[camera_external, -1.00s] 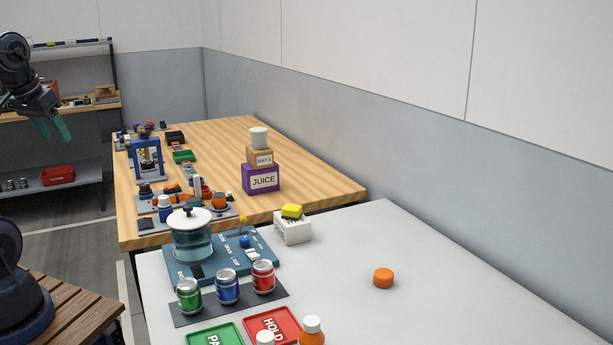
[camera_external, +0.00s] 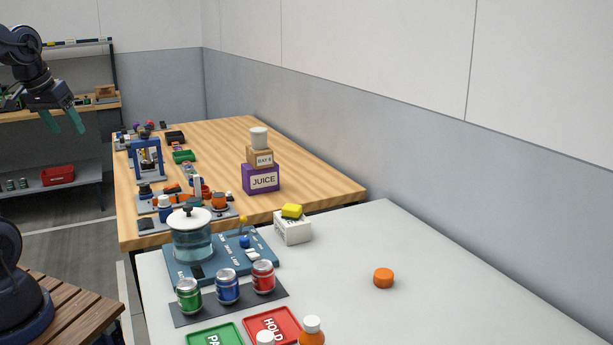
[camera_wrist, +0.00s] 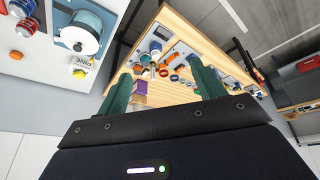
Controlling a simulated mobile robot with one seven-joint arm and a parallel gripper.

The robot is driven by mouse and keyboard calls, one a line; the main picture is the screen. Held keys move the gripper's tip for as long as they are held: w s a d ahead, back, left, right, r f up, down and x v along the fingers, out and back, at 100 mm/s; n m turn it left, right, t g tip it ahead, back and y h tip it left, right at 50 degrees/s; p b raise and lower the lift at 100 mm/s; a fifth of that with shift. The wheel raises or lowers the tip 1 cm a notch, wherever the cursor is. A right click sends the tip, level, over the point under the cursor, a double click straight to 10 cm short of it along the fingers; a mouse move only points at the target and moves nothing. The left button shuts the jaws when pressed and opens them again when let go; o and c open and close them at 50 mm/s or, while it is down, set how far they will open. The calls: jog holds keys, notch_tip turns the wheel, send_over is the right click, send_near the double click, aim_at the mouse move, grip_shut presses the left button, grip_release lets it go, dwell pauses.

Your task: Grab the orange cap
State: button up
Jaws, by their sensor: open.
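The orange cap (camera_external: 383,278) is a short round disc lying alone on the pale grey table (camera_external: 430,260), right of the middle in the external view. My gripper (camera_external: 63,122) has green fingers and is at the upper left of the external view, in the air and far from the cap. In the wrist view its two green fingers (camera_wrist: 160,90) stand wide apart with nothing between them.
An orange bottle (camera_external: 312,333) is at the front. The table around the cap is clear.

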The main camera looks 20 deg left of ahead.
jog(key=w+d+n+g+h, duration=0.1)
jog(key=w+d+n+h, duration=0.4)
jog(key=w+d, duration=1.55)
jog(key=n+g+y, duration=0.1)
jog(key=n+g, duration=0.2)
jog(key=n, duration=1)
send_over(383, 272)
jog(key=a, duration=0.2)
jog(key=f, duration=2.8)
jog(key=shift+s, duration=0.25)
jog(key=shift+a+x, duration=0.1)
jog(key=shift+x, duration=1.35)
jog(key=shift+a+x, duration=0.15)
jog(key=shift+x, duration=1.3)
jog(key=shift+f, duration=0.1)
jog(key=c, duration=1.1)
